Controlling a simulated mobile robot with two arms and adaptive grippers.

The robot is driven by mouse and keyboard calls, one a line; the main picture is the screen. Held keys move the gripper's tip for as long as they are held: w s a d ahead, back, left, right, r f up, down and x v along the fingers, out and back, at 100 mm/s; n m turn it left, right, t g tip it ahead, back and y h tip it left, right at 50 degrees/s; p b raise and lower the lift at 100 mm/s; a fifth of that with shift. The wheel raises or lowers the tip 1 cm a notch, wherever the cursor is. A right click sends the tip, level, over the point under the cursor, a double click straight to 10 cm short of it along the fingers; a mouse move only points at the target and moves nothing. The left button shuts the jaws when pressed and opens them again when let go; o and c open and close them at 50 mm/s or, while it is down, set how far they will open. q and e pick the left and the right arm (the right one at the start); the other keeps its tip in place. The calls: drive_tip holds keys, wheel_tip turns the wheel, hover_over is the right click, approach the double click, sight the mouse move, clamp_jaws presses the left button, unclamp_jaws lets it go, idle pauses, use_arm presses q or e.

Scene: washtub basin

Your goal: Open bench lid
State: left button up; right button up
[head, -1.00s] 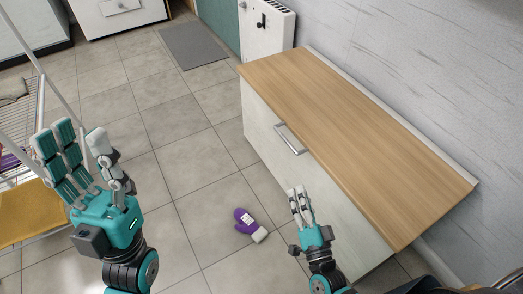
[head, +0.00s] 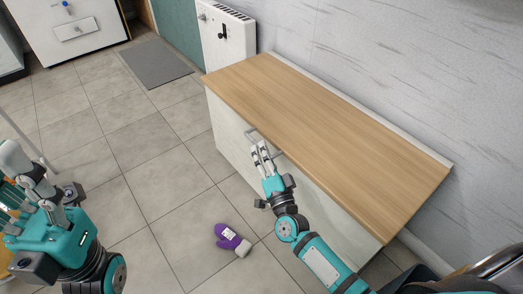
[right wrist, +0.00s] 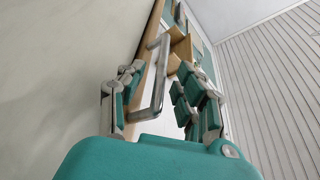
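The bench has a pale front (head: 232,140) and a flat wooden lid (head: 325,135), which lies shut on top. A metal bar handle (head: 250,133) is on the front, below the lid edge. My right gripper (head: 262,150) is at this handle, covering part of it. In the right wrist view the bar handle (right wrist: 157,75) runs between the spread fingers of my right gripper (right wrist: 160,82); I see no clear grip on it. My left gripper (head: 22,175) is at the left edge, partly cut off, away from the bench, with its fingers apart and empty.
A purple mitt (head: 231,239) lies on the tiled floor before the bench. A white heater (head: 228,38) stands past the bench's far end, against the wall. A grey mat (head: 153,63) and white cabinet (head: 80,30) are farther back. The floor left of the bench is mostly open.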

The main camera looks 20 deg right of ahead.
drive_tip(key=shift+x, duration=1)
clamp_jaws()
